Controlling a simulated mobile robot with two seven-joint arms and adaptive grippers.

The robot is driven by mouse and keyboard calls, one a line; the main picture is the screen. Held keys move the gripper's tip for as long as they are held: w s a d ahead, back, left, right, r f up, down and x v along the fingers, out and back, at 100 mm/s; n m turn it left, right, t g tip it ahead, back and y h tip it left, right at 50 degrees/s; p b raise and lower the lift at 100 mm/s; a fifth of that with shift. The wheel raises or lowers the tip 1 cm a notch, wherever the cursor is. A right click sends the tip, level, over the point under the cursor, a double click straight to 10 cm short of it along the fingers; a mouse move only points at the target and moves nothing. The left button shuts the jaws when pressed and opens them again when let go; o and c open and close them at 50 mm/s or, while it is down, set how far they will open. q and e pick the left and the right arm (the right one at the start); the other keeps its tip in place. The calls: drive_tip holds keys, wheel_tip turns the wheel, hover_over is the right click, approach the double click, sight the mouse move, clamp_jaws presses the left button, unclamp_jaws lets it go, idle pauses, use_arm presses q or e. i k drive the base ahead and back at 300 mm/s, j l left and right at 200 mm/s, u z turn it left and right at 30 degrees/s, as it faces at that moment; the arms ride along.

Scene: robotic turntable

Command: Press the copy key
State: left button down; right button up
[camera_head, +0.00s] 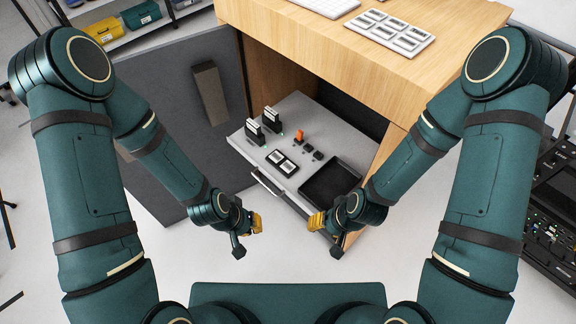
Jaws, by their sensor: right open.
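A grey pull-out shelf (240,142) sticks out of the wooden cabinet. Two white-faced keys in a dark frame (281,162) sit near its front edge. Their labels are too small to read, so I cannot tell which part is the copy key. Two upright black-and-white units, a rear one (271,117) and a front one (254,132), an orange part (299,138) and small black parts (313,152) stand around them. My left gripper (256,222) is in front of the shelf, apart from the keys; its opening is unclear. My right gripper (317,221) is open near the shelf's front right corner, touching nothing visible.
A black tray (312,200) fills the shelf's right front. The wooden cabinet top (285,25) overhangs the shelf and carries a white panel (389,32) of framed keys. A grey door (165,85) stands open at left. Dark equipment (556,200) is at far right.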

sight(287, 167)
drive_tip(key=i+j+z, duration=0.2)
drive_tip(key=z, duration=0.2)
drive_tip(key=i+j+z, duration=0.3)
drive_tip(key=z, duration=0.15)
